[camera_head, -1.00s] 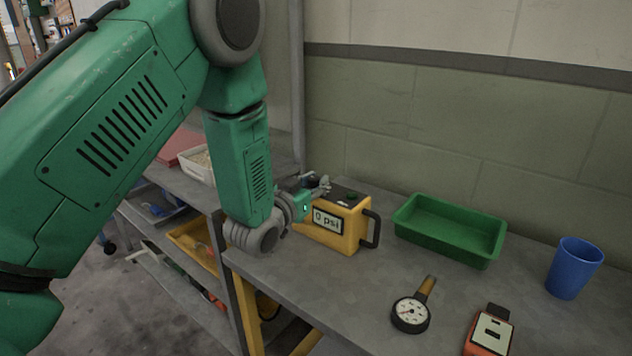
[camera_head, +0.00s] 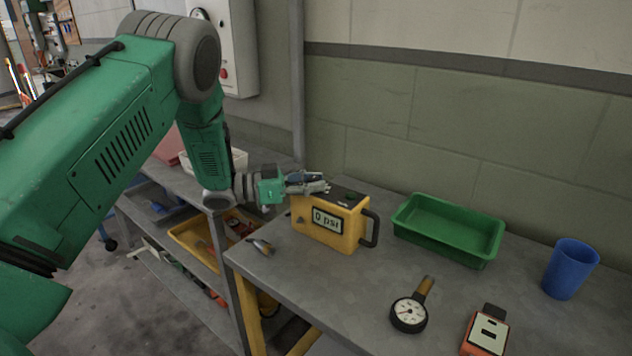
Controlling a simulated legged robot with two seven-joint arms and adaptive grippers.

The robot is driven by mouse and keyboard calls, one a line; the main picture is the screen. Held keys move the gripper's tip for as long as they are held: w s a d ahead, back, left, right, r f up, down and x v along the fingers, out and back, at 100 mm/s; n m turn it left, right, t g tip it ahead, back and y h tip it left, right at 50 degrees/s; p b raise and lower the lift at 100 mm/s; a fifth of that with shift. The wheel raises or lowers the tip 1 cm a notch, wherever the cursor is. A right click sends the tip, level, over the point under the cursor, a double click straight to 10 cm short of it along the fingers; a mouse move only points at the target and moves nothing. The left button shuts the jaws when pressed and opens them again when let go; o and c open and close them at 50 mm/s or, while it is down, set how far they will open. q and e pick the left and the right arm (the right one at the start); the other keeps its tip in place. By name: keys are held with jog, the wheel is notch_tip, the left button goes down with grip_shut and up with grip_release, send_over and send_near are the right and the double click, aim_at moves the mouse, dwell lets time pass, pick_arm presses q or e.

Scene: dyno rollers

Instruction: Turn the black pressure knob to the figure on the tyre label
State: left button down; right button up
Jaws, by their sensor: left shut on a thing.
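The yellow inflator box (camera_head: 327,240) stands on the grey bench with a display reading "0 psi" (camera_head: 327,221). A green button (camera_head: 350,197) shows on its dark top, and a black handle is on its right side. My left gripper (camera_head: 322,187) reaches in from the left, low over the left part of the top. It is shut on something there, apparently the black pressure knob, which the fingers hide. I cannot make out a tyre label with a figure. My right gripper is not in view.
A green tray (camera_head: 446,243) and blue cup (camera_head: 572,268) stand right of the box. A round gauge (camera_head: 409,313) and an orange device (camera_head: 487,333) lie in front. A small tool (camera_head: 262,246) lies near the left edge. The bench's middle is clear.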

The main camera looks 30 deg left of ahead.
pick_arm(q)
jog(key=shift+f+m+g+h, duration=0.1)
jog(key=shift+m+g+h, duration=0.85)
jog(key=shift+g, duration=0.25)
jog(key=m+g+h+b, duration=0.1)
jog(key=m+g, duration=0.2)
jog(key=shift+f+g+h+b, duration=0.1)
jog(key=shift+g+h+b, duration=0.25)
jog(key=shift+g+b, duration=0.05)
jog(key=m+g+h+b, duration=0.1)
jog(key=m+g+b, duration=0.2)
jog(key=g, duration=0.1)
jog(key=shift+g, duration=0.4)
jog(key=shift+m+g+b, duration=0.9)
jog(key=shift+m+g, duration=0.05)
jog(key=shift+g, duration=0.65)
jog(key=shift+r, duration=0.2)
jog(key=c, duration=1.3)
grip_release()
jog(key=shift+o, duration=0.2)
